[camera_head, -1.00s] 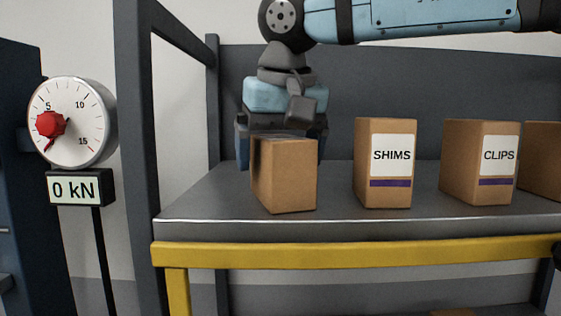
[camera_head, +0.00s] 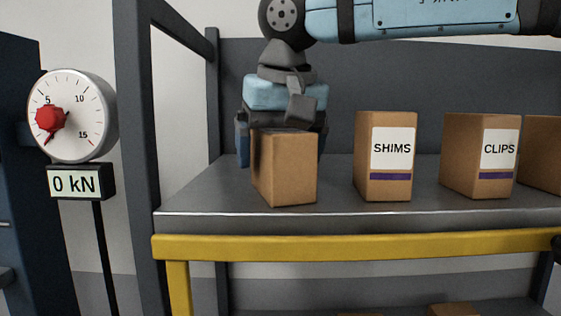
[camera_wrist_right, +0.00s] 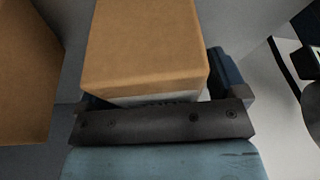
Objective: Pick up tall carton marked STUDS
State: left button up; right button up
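A plain brown carton (camera_head: 290,172) stands upright at the left of the grey shelf in the head view, with no marking on its visible faces. My right gripper (camera_head: 282,155) is behind and above it, open, its blue fingers towards the carton's two sides. In the right wrist view the carton (camera_wrist_right: 148,45) lies between the fingers (camera_wrist_right: 155,88), close to the dark palm bar. A white label (camera_wrist_right: 160,97) shows on its near face; the writing is mostly hidden, so I cannot read STUDS. My left gripper is not in view.
To the right stand a SHIMS carton (camera_head: 384,155), a CLIPS carton (camera_head: 480,155) and a cut-off carton (camera_head: 542,150). A dark post (camera_head: 135,150) and a dial gauge (camera_head: 70,115) reading 0 kN are left. A yellow rail (camera_head: 350,240) runs below the shelf edge.

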jog(key=c, duration=1.2)
jog(key=shift+w+r, duration=0.1)
jog(key=shift+r, duration=0.05)
